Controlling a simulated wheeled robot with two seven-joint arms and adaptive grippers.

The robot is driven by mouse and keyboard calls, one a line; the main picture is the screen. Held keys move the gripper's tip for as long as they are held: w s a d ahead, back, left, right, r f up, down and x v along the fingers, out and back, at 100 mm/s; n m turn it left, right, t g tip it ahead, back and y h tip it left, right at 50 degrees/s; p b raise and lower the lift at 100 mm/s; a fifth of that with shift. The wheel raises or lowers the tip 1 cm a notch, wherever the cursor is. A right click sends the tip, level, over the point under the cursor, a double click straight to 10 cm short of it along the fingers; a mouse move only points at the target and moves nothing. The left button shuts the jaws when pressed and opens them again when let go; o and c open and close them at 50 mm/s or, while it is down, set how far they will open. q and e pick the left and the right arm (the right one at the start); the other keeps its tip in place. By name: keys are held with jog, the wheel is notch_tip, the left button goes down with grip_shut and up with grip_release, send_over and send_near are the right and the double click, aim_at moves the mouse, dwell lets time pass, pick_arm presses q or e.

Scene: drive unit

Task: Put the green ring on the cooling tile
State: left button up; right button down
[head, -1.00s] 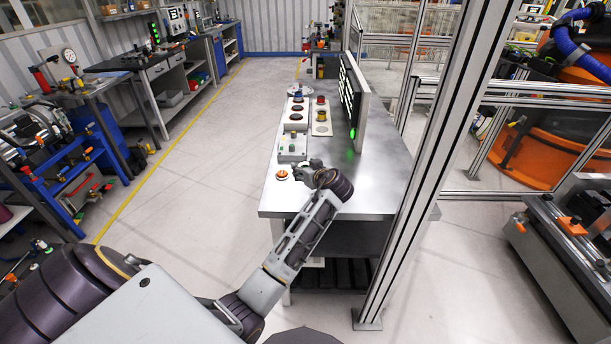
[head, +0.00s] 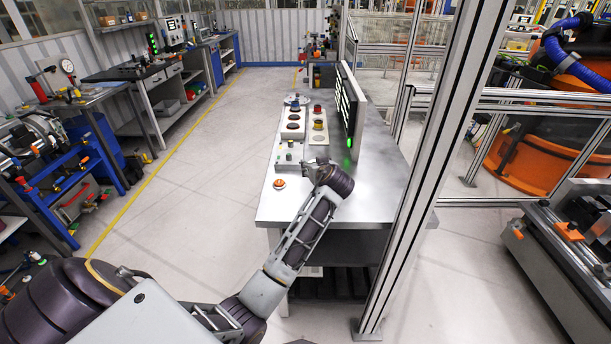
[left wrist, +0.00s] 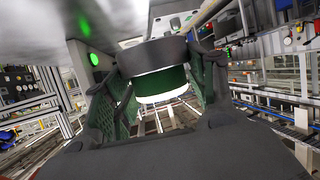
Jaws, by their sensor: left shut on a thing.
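My left gripper (head: 312,166) is over the near part of the steel bench, its fingers mostly hidden by my wrist in the head view. In the left wrist view my left gripper (left wrist: 160,86) is shut on a round part with a green band (left wrist: 160,84), a dark grey top and a pale lower face, which appears to be the green ring. I cannot see the ring in the head view. A pale plate (head: 318,137) with round pieces and a second plate (head: 292,136) with dark discs stand on the bench. I cannot tell which one is the cooling tile. My right gripper is not in view.
The steel bench (head: 370,190) has clear room at its right. A black display panel (head: 349,108) with a green light stands along it. An orange-red button (head: 279,184) sits at the near left edge. A metal post (head: 428,160) rises at the bench's right.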

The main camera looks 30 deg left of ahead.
pick_arm(q)
jog(key=w+d+r+m+t+h, duration=0.2)
jog(key=d+r+m+t+h, duration=0.1)
jog(key=d+r, duration=0.25)
jog(key=s+d+f+m+h, duration=0.1)
jog(key=s+d+m+h, duration=0.2)
jog(key=d, duration=0.3)
jog(key=s+d+f+m+h, duration=0.1)
jog(key=s+d+f, duration=0.1)
jog(key=s+f, duration=0.7)
jog(key=s+d+f+m+t+h, duration=0.1)
jog(key=s+d+f+m+h, duration=0.1)
jog(key=s+f, duration=0.8)
notch_tip(320, 180, down, 5)
jog(key=shift+d+f, duration=0.1)
jog(key=shift+d, duration=0.6)
jog(key=shift+w+d, duration=0.1)
jog(key=shift+w, duration=0.05)
